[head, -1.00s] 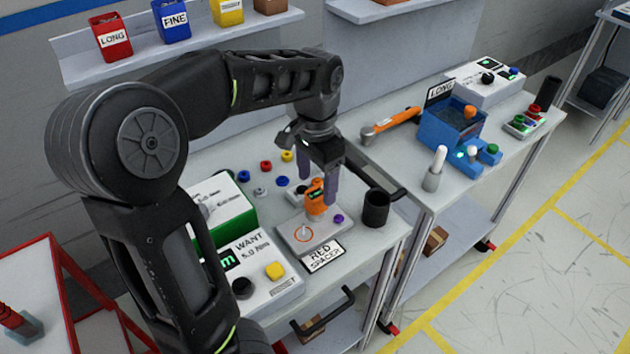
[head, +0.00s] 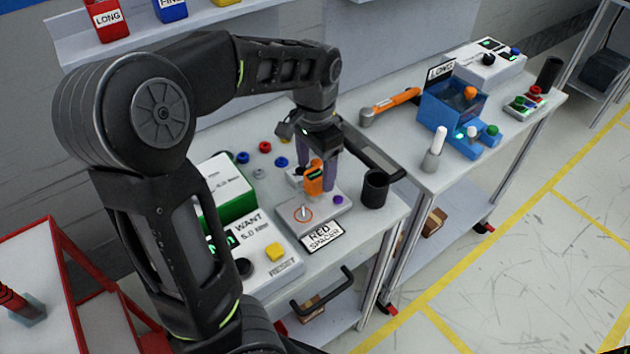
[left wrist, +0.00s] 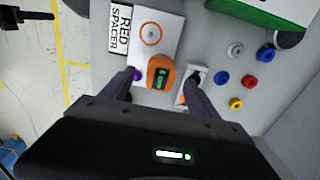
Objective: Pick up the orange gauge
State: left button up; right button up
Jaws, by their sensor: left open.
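The orange gauge (head: 314,178) stands on the grey plate (head: 325,208) on the near cart, with a small green display on it. In the left wrist view the gauge (left wrist: 161,73) sits between the two purple fingers. My left gripper (head: 319,176) points down over it, fingers open on either side. A gap shows between the gauge and the right-hand finger in the wrist view; the other finger is close to it, and contact cannot be told. My right gripper is not in view.
A black cup (head: 375,188) stands right of the plate. A "RED SPACER" label (head: 322,236) lies in front. A torque box (head: 262,262) and a green-sided box (head: 228,190) are at left. Several coloured spacers (left wrist: 249,81) lie behind. A blue fixture (head: 455,118) is on the far cart.

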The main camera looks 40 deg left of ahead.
aim_at(315, 174)
pick_arm(q)
jog(key=shift+f+p, duration=0.3)
jog(key=shift+f, duration=2.3)
grip_shut()
notch_tip(315, 174, up, 10)
jog(key=shift+r, duration=0.1)
